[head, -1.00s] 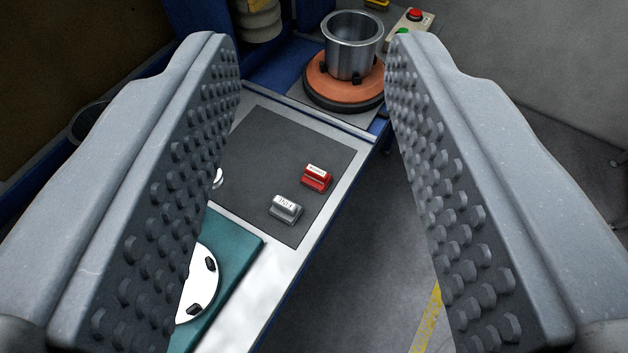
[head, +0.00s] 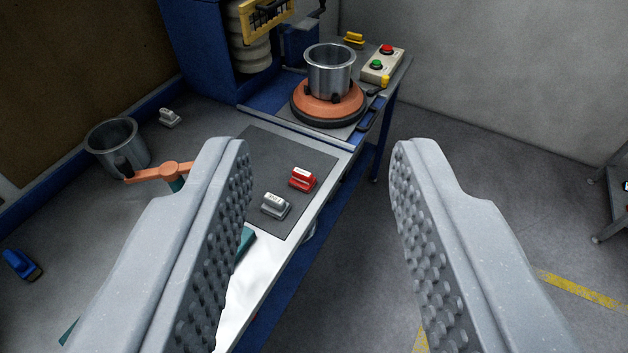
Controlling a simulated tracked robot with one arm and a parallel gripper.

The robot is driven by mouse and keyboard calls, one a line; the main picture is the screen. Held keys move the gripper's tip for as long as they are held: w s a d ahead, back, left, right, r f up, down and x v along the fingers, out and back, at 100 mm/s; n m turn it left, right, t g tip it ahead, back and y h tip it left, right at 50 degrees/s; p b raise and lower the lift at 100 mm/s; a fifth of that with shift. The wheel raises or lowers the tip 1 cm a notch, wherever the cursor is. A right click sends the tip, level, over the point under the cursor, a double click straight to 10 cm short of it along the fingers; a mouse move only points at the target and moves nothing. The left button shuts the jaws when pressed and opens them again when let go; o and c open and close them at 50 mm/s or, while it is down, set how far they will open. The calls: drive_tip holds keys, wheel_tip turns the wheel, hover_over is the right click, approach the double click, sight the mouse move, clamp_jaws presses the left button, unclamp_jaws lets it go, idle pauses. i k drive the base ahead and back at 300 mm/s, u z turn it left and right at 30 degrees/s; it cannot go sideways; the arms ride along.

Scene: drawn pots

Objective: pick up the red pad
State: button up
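The red pad (head: 302,179) is a small red block with a white label on top. It lies on a dark grey mat (head: 262,150) on the bench, close to the mat's right edge. A similar grey pad (head: 275,205) lies just in front of it, apart from it. My gripper (head: 318,160) is wide open and empty, with its studded fingers at the left and right of the view. The red pad shows in the gap between the fingers, nearer the left one, and beyond them. The left finger hides part of the mat and bench.
A metal pot (head: 330,72) stands on an orange turntable (head: 328,103) behind the mat. A button box (head: 382,66) is at its right. Another pot (head: 117,143) and an orange arm (head: 160,173) are at left. A blue pad (head: 21,264) lies far left. Open floor is right of the bench.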

sight(304, 182)
drive_tip(key=z, duration=0.3)
drive_tip(key=i, duration=1.25)
drive_tip(key=u, duration=0.6)
